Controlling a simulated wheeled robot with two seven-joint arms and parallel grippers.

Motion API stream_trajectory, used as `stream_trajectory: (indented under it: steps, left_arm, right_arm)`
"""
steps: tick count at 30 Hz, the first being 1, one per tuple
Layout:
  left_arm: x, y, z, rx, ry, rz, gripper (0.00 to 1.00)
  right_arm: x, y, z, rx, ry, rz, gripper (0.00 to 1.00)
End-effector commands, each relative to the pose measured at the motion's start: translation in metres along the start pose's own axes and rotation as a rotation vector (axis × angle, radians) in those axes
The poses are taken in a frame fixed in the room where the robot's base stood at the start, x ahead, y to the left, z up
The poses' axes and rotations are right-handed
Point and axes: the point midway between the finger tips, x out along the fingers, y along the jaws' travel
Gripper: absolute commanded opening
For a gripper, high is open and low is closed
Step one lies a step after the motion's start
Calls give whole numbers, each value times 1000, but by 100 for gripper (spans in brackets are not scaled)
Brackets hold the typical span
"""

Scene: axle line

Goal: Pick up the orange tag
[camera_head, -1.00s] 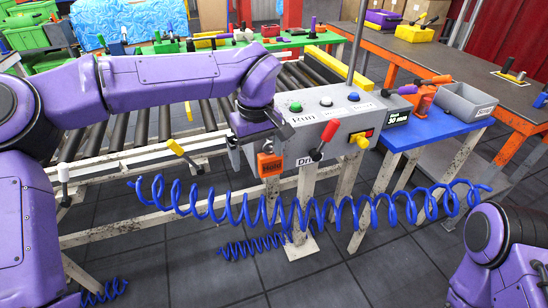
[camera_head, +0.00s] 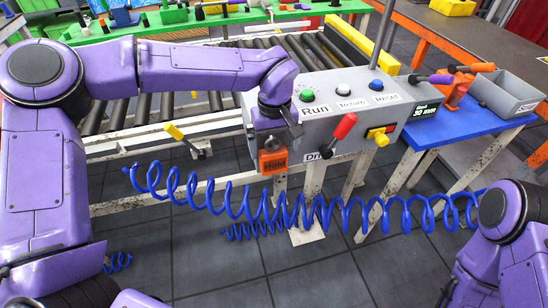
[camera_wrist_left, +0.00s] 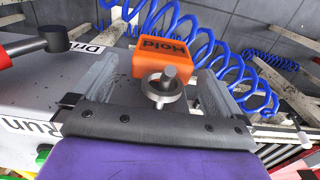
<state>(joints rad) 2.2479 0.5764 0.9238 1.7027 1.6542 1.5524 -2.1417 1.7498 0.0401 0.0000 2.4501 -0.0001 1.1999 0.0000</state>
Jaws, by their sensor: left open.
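The orange tag (camera_head: 273,162), marked "Hold", hangs at the left end of the grey control box (camera_head: 345,97). In the left wrist view the tag (camera_wrist_left: 163,52) shows close up, behind a round metal peg (camera_wrist_left: 163,84). My left gripper (camera_head: 274,138) is open, just above the tag in the head view and partly hiding its top. In the left wrist view the grey fingers of the left gripper (camera_wrist_left: 160,88) stand to either side of the peg and tag. I cannot tell whether they touch. My right arm shows at the lower right, but its gripper is out of view.
A blue coiled hose (camera_head: 300,208) runs below the tag. A red-handled lever (camera_head: 344,126) and a yellow knob (camera_head: 380,138) stick out from the box front. A yellow-handled lever (camera_head: 175,132) is to the left. A blue table (camera_head: 455,125) stands at right.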

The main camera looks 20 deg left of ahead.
Motion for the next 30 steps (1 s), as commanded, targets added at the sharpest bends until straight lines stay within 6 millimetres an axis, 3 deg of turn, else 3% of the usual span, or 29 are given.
stream_trajectory:
  steps: [5,12,17,26,30]
  left_arm:
    - [25,-2,0,-2,0,-1,100]
    - [28,-2,-1,-4,2,1,100]
    - [27,-2,-1,-4,1,1,48]
    - [26,-2,-1,-4,2,1,47]
    - [16,-2,-1,-4,3,3,47]
  right_arm:
    - [-4,0,-2,0,0,0,43]
    - [-3,0,-2,0,0,0,43]
    - [-3,0,-2,0,0,0,43]
    - [-3,0,-1,0,0,0,43]
    - [0,0,0,0,0,0,43]
